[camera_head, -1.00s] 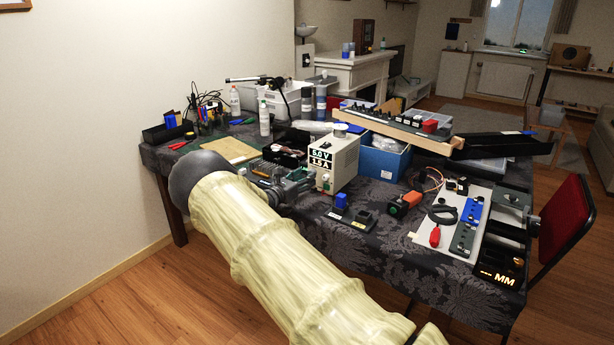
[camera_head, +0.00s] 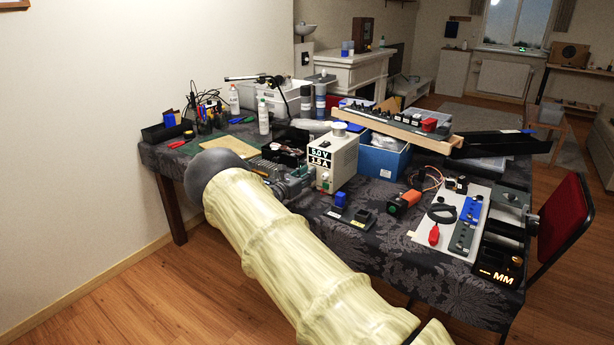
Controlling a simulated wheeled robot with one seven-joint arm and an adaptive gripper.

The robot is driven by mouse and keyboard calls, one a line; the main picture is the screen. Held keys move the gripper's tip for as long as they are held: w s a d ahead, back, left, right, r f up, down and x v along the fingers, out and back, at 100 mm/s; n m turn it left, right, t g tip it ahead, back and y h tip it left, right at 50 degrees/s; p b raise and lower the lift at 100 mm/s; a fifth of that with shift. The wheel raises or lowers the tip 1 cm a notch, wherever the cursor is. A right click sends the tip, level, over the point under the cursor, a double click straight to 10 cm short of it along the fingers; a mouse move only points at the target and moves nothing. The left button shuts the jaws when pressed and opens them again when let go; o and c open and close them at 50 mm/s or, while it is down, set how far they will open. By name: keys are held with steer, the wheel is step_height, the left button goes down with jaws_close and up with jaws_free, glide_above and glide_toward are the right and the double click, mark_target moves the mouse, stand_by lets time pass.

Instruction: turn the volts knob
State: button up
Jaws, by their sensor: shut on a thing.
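The power supply (camera_head: 345,158) is a cream box in the middle of the table, with a black display (camera_head: 320,158) that appears to read 5.0 V above a second line in A. My gripper (camera_head: 307,181) is at the lower left of its front face, below the display. It is shut on a small knob there, which I take as the volts knob; the fingers hide it. A small dark and red detail shows on the front at the right of my fingertips. My pale sleeved arm covers the near left of the table.
A blue bin (camera_head: 385,160) stands right of the supply. A dark block with a blue part (camera_head: 341,199) lies in front. An orange-ended device (camera_head: 404,202) and a white tool board (camera_head: 420,236) lie to the right. A green mat (camera_head: 222,146) lies left.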

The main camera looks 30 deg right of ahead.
steer(key=shift+f+m+b, duration=0.25)
steer(key=shift+m+b, duration=0.65)
steer(key=shift+b, duration=0.4)
steer(key=shift+r+m+b, duration=0.2)
steer(key=shift+m+b, duration=0.9)
steer(key=shift+m, duration=0.2)
steer(key=o, duration=1.1)
steer(key=shift+c, duration=0.2)
steer(key=shift+a, duration=0.15)
steer(key=v, duration=1.1)
steer(key=shift+s+a+r, duration=0.2)
steer(key=shift+a, duration=0.15)
